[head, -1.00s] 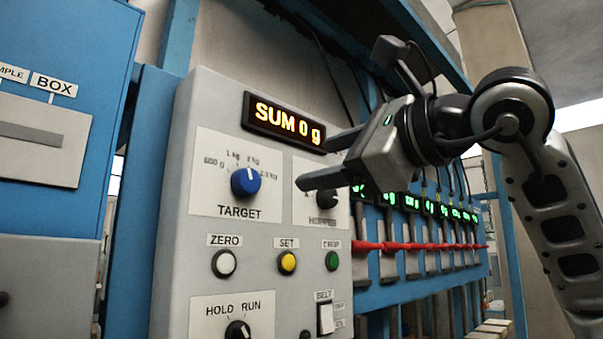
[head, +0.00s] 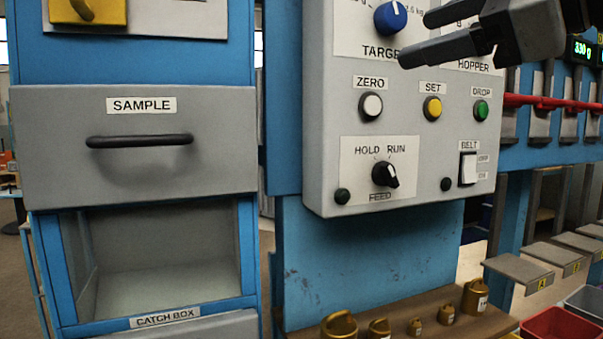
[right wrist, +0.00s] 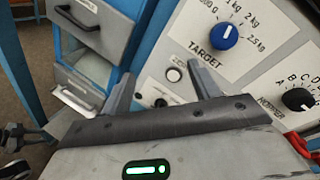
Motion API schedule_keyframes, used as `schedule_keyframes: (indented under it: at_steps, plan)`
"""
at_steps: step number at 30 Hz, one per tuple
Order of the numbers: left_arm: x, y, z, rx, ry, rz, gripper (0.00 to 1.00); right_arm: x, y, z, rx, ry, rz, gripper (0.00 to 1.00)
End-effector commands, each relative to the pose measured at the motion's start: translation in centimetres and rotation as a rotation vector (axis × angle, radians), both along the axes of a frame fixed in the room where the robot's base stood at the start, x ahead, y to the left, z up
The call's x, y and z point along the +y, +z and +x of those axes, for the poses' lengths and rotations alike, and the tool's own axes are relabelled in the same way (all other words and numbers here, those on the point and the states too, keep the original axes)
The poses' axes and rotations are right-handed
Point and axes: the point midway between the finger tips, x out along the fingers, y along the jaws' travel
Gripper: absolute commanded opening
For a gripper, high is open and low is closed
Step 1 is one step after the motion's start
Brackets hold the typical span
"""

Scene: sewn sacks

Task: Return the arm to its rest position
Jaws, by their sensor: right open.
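My right gripper (head: 422,36) is at the top right of the head view, in front of the upper part of the grey control panel (head: 318,150). Its two fingers are apart with nothing between them. In the right wrist view my right gripper (right wrist: 168,84) points at the panel, below the blue TARGET knob (right wrist: 224,36); I cannot tell whether a fingertip touches the panel. The head view also shows the TARGET knob (head: 390,17), the white ZERO button (head: 371,106), the yellow SET button (head: 432,107) and the FEED knob (head: 386,174).
A grey SAMPLE drawer (head: 60,165) is shut above an open catch box (head: 165,323) at left. Several brass weights (head: 476,297) stand on a brown shelf below the panel. Red levers (head: 545,102) and a red bin (head: 560,325) are at right.

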Motion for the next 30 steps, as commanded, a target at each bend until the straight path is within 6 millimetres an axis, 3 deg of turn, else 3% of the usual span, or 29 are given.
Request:
schedule_keyframes:
  at_steps: [1, 6, 11, 17, 20, 23, 26, 27, 30]
  plan:
    - [0.0, 0.3, -0.1, 0.004, 0.000, 0.002, 0.36, 2.7, -3.0, 1.0, 0.106, 0.123, 0.050, 0.62]
    - [0.1, 0.4, -0.2, 0.019, 0.000, 0.010, 0.36, 9.1, -9.7, 0.5, 0.442, 0.490, 0.354, 0.62]
    - [0.2, 0.9, -0.2, 0.021, 0.000, 0.014, 0.36, 11.5, -13.4, -0.4, 0.772, 0.718, 0.765, 0.62]
    - [0.3, 1.2, -0.1, 0.031, 0.001, 0.023, 0.36, 10.1, -18.0, 1.4, 1.167, 0.801, 1.420, 0.62]
    - [0.3, 1.5, -0.1, 0.032, 0.001, 0.026, 0.36, 8.3, -21.9, 3.0, 1.340, 0.741, 1.791, 0.62]
    - [0.4, 1.8, 0.0, 0.033, 0.002, 0.029, 0.36, 6.1, -27.5, 4.3, 1.482, 0.601, 2.174, 0.62]
    - [0.5, 1.9, 0.0, 0.038, 0.001, 0.034, 0.36, 4.1, -34.7, 4.4, 1.583, 0.377, 2.562, 0.62]
    - [0.5, 2.0, 0.0, 0.040, 0.002, 0.035, 0.36, 3.3, -37.6, 3.9, -1.589, -0.265, -2.677, 0.62]
    - [0.5, 2.3, 0.1, 0.040, 0.002, 0.039, 0.36, 2.1, -44.8, 1.5, -1.347, 0.026, -2.504, 0.62]
